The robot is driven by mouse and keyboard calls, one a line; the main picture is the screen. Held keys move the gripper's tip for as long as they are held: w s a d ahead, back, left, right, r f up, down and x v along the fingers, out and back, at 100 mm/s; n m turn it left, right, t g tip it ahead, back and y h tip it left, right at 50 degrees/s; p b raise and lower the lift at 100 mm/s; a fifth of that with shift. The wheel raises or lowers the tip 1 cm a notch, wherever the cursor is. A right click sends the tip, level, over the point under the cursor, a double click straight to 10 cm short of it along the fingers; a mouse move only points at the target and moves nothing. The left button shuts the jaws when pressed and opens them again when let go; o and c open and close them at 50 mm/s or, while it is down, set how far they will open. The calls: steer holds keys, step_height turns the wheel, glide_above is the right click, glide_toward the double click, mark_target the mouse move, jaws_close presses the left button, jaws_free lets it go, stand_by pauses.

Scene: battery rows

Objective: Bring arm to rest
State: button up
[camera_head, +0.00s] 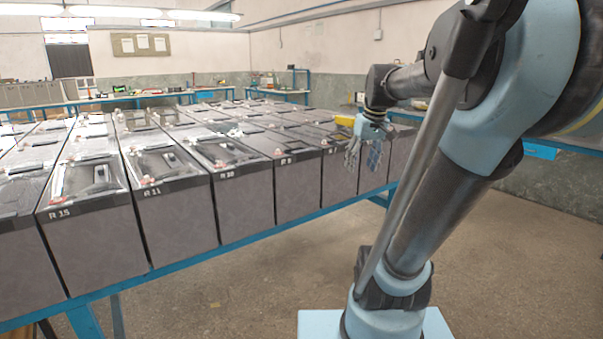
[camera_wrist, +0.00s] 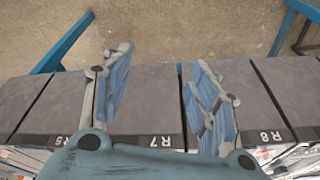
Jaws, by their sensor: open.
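My gripper (camera_head: 363,157) hangs at the end of my arm in the head view, in front of the far right part of the battery row. Its fingers point down. In the wrist view my gripper (camera_wrist: 158,65) has two blue-grey fingers spread wide apart, with nothing between them. Behind them are the dark front faces of batteries, including one marked R7 (camera_wrist: 150,100). Whether the fingers touch these faces cannot be told.
Rows of large grey batteries, such as R15 (camera_head: 92,240) and R11 (camera_head: 178,225), stand on a blue-framed bench (camera_head: 240,238). Open concrete floor (camera_head: 500,270) lies in front and right. Workbenches line the back walls.

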steer(key=s+f+m+h, duration=0.1)
steer(key=s+f+m, duration=0.2)
steer(key=s+f, duration=1.3)
step_height(320, 180, down, 4)
steer(key=shift+s+d+r+g, duration=0.25)
steer(key=shift+s+g, duration=0.05)
steer(key=shift+w+f, duration=0.2)
steer(key=shift+w, duration=0.3)
